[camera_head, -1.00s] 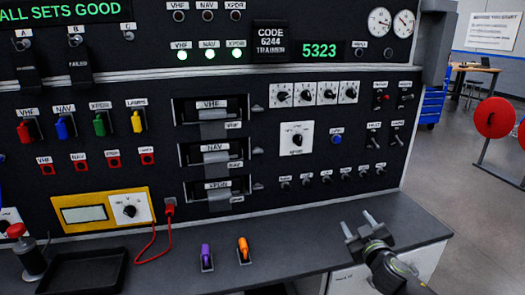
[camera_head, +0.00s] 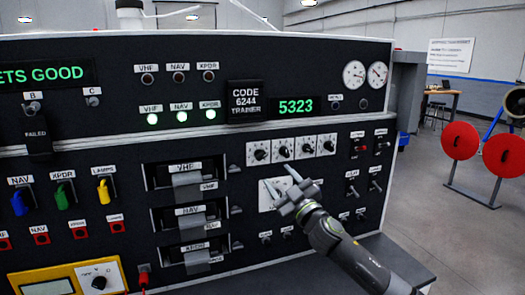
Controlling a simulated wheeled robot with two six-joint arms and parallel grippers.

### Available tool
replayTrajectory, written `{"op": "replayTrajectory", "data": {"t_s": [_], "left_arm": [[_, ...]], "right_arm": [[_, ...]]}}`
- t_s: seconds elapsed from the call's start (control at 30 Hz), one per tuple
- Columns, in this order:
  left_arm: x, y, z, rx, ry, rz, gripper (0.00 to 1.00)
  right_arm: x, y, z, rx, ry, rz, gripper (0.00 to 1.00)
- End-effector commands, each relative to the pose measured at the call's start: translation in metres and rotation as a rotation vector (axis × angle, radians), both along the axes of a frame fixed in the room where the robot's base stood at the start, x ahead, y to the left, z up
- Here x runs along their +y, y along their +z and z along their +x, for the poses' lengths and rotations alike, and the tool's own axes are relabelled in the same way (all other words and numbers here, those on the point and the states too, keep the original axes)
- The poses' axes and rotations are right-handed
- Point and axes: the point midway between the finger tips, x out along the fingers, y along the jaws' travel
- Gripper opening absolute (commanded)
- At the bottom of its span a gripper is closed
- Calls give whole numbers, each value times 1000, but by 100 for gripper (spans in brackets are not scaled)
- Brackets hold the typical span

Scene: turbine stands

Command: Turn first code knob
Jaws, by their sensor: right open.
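Several code knobs sit in a row of white plates on the black panel. The first code knob (camera_head: 260,154) is the leftmost, a black knob on a white plate. The green code display (camera_head: 296,107) above reads 5323. My right gripper (camera_head: 279,179) is open and empty in front of the panel, just below the code knobs. Its fingers point up and left, and it covers part of the white plate (camera_head: 266,199) of a larger knob. I cannot tell its distance from the panel. My left gripper is out of view.
Radio units with grey handles (camera_head: 187,179) stick out left of the knobs. Toggle switches (camera_head: 353,189) stand to the right. A desk ledge (camera_head: 400,262) runs below the panel. Red discs on a stand (camera_head: 461,141) are on the floor at right.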

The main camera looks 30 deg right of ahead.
Motion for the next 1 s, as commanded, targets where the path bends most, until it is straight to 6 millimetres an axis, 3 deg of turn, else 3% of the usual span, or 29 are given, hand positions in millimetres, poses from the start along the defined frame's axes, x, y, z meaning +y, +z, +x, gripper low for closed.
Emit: {"op": "replayTrajectory", "data": {"t_s": [0.03, 0.2, 0.5, 0.73, 1.0], "left_arm": [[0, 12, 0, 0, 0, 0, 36], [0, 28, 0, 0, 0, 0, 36], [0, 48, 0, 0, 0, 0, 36], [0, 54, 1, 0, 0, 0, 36], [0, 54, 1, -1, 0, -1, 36]], "right_arm": [[0, 9, 9, -2, -1, 6, 53], [-1, 18, 35, -1, 0, 4, 53], [-2, 28, 74, 0, -1, 1, 53], [-3, 32, 89, 1, -1, 0, 53], [-2, 32, 92, 1, 1, 0, 53]]}}
